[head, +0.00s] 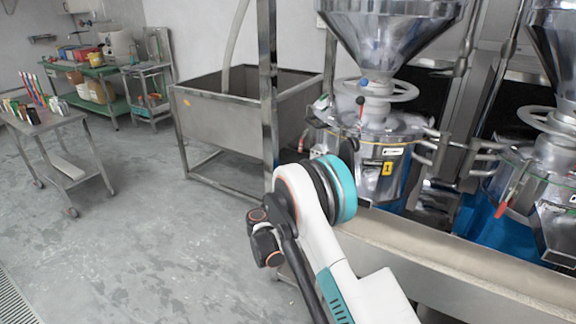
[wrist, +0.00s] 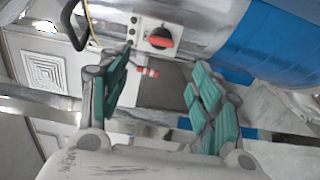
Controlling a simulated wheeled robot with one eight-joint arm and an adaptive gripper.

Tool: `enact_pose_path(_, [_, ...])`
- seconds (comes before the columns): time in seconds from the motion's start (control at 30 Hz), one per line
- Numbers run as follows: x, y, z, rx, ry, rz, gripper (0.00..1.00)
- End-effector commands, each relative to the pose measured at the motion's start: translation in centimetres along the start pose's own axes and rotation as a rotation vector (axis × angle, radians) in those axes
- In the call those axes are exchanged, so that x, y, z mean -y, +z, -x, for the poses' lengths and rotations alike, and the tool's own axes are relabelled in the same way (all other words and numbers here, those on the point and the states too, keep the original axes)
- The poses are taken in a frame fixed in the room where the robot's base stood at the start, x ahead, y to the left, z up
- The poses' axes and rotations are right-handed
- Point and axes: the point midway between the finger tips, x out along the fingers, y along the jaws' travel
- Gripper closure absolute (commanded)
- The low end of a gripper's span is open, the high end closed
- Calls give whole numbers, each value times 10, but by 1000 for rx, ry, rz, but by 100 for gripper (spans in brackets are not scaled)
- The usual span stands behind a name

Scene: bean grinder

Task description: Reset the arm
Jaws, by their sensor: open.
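My arm, white with teal and black parts, reaches up from the bottom of the head view in front of a grinder (head: 378,160). My gripper (wrist: 160,100) shows in the wrist view, its two teal-padded fingers spread apart with nothing held between them. Beyond the fingers is a metal panel with a red-and-black rotary switch (wrist: 160,39). A blue surface (wrist: 265,42) is at the upper right of that view. The gripper's fingers cannot be made out in the head view.
A second grinder (head: 552,180) stands at the right. A pale ledge (head: 450,258) runs in front of the grinders. A steel basin (head: 225,115) stands behind my arm. A metal cart (head: 60,130) is at the left. The grey floor between is clear.

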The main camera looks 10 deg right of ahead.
Motion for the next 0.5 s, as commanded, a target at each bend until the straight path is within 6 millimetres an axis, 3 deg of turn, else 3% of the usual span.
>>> enact_pose_path(0.27, [-58,36,-6,33,-128,-96,42])
enact_pose_path(0.5, [-110,83,5,68,-273,-213,42])
